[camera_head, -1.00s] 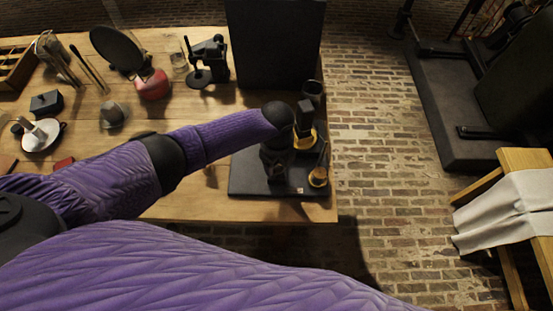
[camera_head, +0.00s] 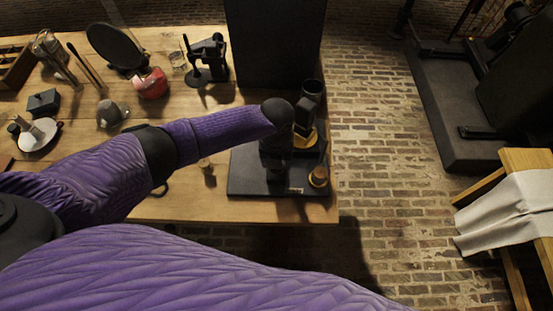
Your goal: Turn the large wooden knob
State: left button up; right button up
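A black board (camera_head: 250,184) with an upright dark panel (camera_head: 272,45) behind it stands at the table's right end. Two round, yellow-brown knob-like pieces are on the board: a larger one (camera_head: 307,140), partly hidden behind a dark block, and a smaller one (camera_head: 318,177) nearer the front right corner. I cannot tell for sure which is the large wooden knob. My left arm reaches across from the left, and its dark gripper (camera_head: 276,172) points down over the board, left of both pieces. Its fingers blend into the board, so their opening and any contact are unclear. My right gripper is out of view.
The wooden table (camera_head: 195,205) holds a small cork-like piece (camera_head: 206,166), a red object (camera_head: 152,84), a round dark disc (camera_head: 115,47), a black stand (camera_head: 209,60) and a white dish (camera_head: 40,136). Brick floor lies right of the table.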

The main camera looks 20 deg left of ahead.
pick_arm(q)
jog(key=shift+m+b, duration=0.3)
jog(key=shift+m, duration=1.3)
jog(key=shift+m, duration=0.3)
jog(key=o, duration=1.3)
notch_tip(320, 180, up, 9)
jog(key=p, duration=0.3)
jog(key=shift+r, duration=0.45)
jog(key=shift+d, duration=0.1)
